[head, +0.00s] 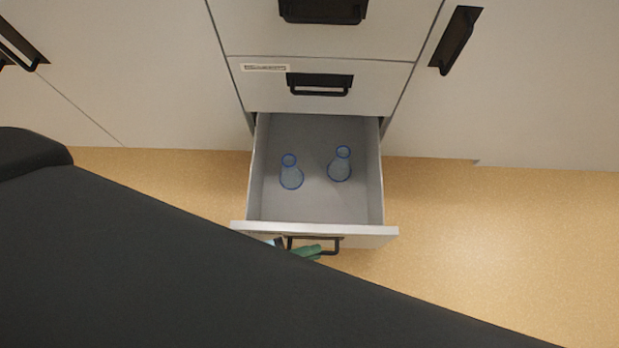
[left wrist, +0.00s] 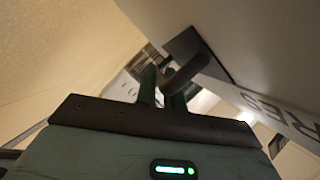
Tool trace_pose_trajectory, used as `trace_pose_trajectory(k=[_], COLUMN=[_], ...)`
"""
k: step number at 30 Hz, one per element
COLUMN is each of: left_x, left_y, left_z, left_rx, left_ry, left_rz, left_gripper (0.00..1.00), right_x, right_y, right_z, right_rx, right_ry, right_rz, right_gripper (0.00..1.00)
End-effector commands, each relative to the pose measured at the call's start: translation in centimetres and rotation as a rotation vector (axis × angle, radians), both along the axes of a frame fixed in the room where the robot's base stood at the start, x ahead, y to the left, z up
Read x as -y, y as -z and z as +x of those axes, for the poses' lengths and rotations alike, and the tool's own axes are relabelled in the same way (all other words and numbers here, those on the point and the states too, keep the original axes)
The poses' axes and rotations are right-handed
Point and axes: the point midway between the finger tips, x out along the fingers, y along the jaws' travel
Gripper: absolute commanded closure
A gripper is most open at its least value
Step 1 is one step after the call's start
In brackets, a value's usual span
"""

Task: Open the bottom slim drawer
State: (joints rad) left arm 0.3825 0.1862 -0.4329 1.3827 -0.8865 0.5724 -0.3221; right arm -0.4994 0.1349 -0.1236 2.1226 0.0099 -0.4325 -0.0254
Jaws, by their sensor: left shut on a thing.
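The bottom slim drawer (head: 318,208) is pulled well out from the white cabinet, its grey inside showing from above. Its black bar handle (head: 337,246) is on the front face. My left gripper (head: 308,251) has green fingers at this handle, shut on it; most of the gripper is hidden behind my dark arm. The left wrist view shows the green fingers (left wrist: 162,86) around the dark handle (left wrist: 187,72), close to the drawer front. My right gripper is in neither view.
Two clear blue-rimmed flasks, a left one (head: 291,176) and a right one (head: 340,166), stand in the drawer. A shut drawer (head: 375,85) with a label is above. Cabinet doors flank both sides. Tan floor (head: 500,230) is free at the right.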

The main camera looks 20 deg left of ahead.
Motion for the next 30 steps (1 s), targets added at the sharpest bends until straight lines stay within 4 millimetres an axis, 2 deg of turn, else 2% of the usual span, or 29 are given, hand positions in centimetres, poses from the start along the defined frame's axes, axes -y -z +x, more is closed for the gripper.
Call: trace_pose_trajectory(k=[6,20,21,25,30], left_x=[0.3,0.4,0.4,0.4,0.4], left_y=[0.0,0.0,0.0,0.0,0.0], left_z=[-1.3,-1.5,-1.5,-1.5,-1.5], left_rx=[0.002,0.002,0.002,0.001,0.001], left_ry=[0.001,0.001,0.001,0.001,0.001], left_rz=[0.001,0.001,0.001,0.000,0.000], left_gripper=[1.00,1.00,0.88,0.71,0.68], right_x=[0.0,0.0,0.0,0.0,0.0], right_y=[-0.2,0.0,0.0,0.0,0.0], right_z=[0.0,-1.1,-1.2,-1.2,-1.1], right_rx=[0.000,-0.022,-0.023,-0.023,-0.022], right_ry=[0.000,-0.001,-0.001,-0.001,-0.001], right_rz=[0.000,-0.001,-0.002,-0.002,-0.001], right_gripper=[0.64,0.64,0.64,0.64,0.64])
